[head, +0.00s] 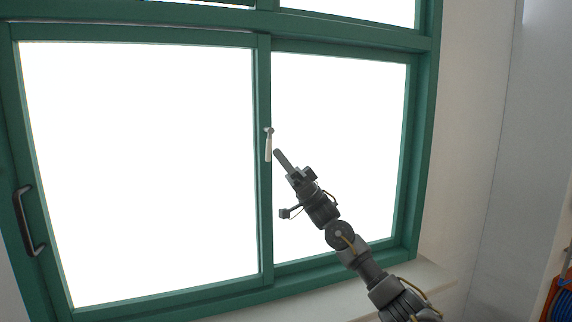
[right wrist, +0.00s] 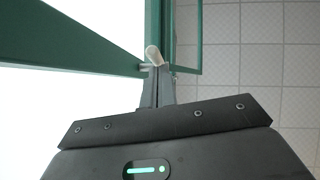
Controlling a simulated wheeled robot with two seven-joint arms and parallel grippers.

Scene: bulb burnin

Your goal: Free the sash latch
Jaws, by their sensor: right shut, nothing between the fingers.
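The sash latch (head: 268,146) is a small pale lever with a grey pivot at its top. It hangs downward on the green middle stile of the window (head: 264,220). My right gripper (head: 277,153) is shut and empty, its tips just right of the lever in the head view. In the right wrist view the gripper tips (right wrist: 158,70) are close to the pale rounded end of the latch (right wrist: 153,55); I cannot tell whether they touch. My left gripper is not in view.
A dark pull handle (head: 29,222) is on the window's left stile. A pale sill (head: 420,272) runs below the frame, and a plain wall (head: 470,130) stands to the right. Something blue and orange (head: 560,298) is at the lower right edge.

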